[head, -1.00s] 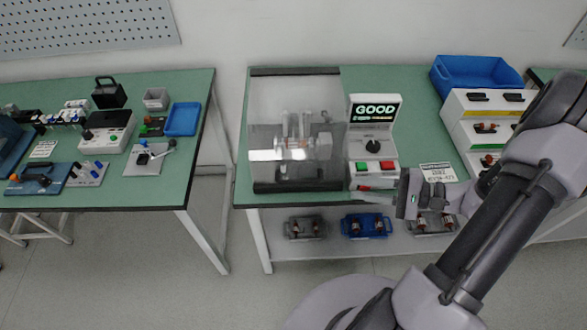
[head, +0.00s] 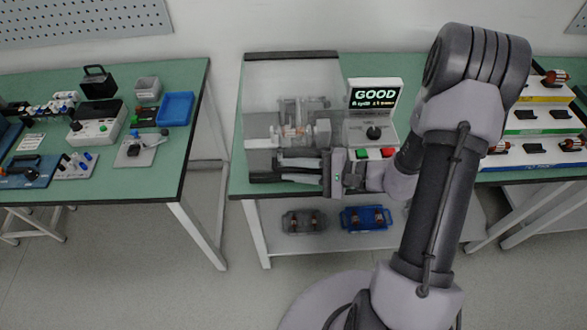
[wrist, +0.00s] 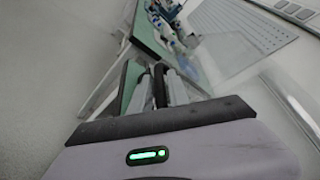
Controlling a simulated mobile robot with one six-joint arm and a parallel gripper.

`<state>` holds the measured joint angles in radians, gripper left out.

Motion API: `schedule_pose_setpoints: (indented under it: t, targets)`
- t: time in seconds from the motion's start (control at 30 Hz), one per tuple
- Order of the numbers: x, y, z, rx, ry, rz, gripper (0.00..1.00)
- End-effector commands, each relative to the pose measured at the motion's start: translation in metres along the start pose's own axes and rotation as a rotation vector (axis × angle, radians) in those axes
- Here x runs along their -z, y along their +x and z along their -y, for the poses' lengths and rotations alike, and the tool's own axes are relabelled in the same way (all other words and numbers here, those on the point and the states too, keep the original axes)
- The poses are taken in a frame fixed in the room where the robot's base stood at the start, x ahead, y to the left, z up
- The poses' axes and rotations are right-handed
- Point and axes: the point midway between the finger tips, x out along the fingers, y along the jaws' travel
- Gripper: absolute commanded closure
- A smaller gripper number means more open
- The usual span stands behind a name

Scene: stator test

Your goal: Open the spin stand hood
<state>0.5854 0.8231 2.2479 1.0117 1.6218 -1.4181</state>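The spin stand hood (head: 290,75) is a clear box with a dark top rear edge, and it is down over the spin stand (head: 293,132) on the middle bench. My gripper (head: 281,170) lies level in front of the hood's lower front, with its fingers pointing left. In the head view the two fingers look apart, one above the other, and nothing shows clearly between them. The fingers hide much of the hood's dark lower front edge. I cannot tell whether they touch it.
A control box (head: 372,115) with a GOOD display, a dark knob, and green and red buttons stands right of the hood, close to my wrist. Grey and blue trays (head: 365,217) sit on the shelf below. A gap separates the left bench (head: 150,185).

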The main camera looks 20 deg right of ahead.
Motion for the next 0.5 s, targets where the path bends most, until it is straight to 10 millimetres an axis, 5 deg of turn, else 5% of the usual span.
schedule_pose_setpoints:
  t: [0.13, 0.27, 0.5]
  targets:
    - [0.0000, -0.0003, 0.0002, 0.000, 0.000, 0.000, 0.78]
    - [0.0000, -0.0004, 0.0002, 0.000, 0.000, 0.000, 1.00]
    - [0.0000, -0.0005, -0.0001, -0.001, 0.000, 0.000, 1.00]
